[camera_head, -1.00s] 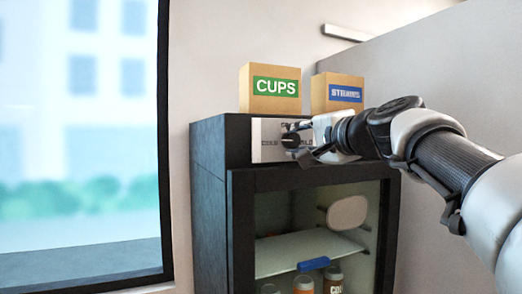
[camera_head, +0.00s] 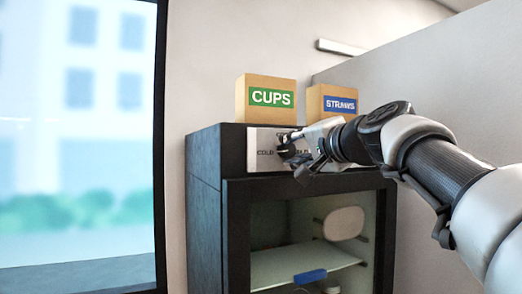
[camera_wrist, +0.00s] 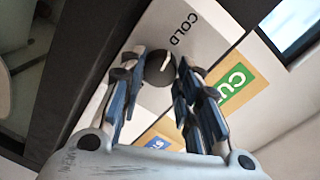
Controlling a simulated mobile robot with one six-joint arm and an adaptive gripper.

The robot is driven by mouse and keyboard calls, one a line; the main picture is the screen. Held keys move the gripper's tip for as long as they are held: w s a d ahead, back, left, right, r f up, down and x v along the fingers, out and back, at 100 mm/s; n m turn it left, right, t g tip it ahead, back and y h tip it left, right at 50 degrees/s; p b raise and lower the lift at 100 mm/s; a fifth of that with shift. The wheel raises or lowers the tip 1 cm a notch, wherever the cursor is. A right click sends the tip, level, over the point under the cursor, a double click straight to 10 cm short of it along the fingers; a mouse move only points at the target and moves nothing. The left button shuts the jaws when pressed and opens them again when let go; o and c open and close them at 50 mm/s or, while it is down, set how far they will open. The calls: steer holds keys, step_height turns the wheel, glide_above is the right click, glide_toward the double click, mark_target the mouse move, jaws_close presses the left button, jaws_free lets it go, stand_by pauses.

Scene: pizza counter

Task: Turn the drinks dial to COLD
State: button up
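The drinks dial (camera_wrist: 160,66) is a round black knob with a white mark, on a pale panel on top of the dark fridge. The word COLD (camera_wrist: 184,28) is printed on the panel beside it. My gripper (camera_wrist: 162,82) is open in the wrist view, with one finger on each side of the dial. Gaps show between the fingers and the knob. In the head view my gripper (camera_head: 295,155) is at the panel (camera_head: 263,139) and covers most of the dial and the other label. COLD is readable at the left there.
A CUPS box (camera_head: 271,98) and a STRAWS box (camera_head: 340,104) stand on top of the fridge (camera_head: 205,200), just behind the panel. The glass door below shows a shelf and a blue item (camera_head: 310,276). A window is at the left and a grey partition at the right.

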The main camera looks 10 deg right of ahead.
steer(key=o, duration=0.5)
steer(key=shift+c, duration=0.2)
steer(key=v, duration=0.7)
steer(key=shift+s, duration=0.25)
steer(key=s+a+f+n+g, duration=0.1)
steer(key=s+a+f+g, duration=0.15)
steer(key=f, duration=0.45)
steer(key=s+a+f+n+g, duration=0.1)
steer(key=s+a+f+n, duration=0.15)
steer(key=f, duration=0.55)
steer(key=s+d+f+n+g+h, duration=0.1)
steer(key=s+f+n+g, duration=0.1)
steer(key=s+f, duration=0.5)
steer(key=s+f+n+g+h+b, duration=0.1)
steer(key=s+f+n+g+h, duration=0.1)
steer(key=s+f, duration=0.6)
steer(key=s+d+f+n+g+h, duration=0.1)
steer(key=s+f+g, duration=0.3)
steer(key=f, duration=1.3)
steer(key=s+n+h, duration=0.1)
steer(key=s, duration=0.3)
steer(key=shift+s+d+f, duration=0.2)
steer(key=shift+d, duration=0.2)
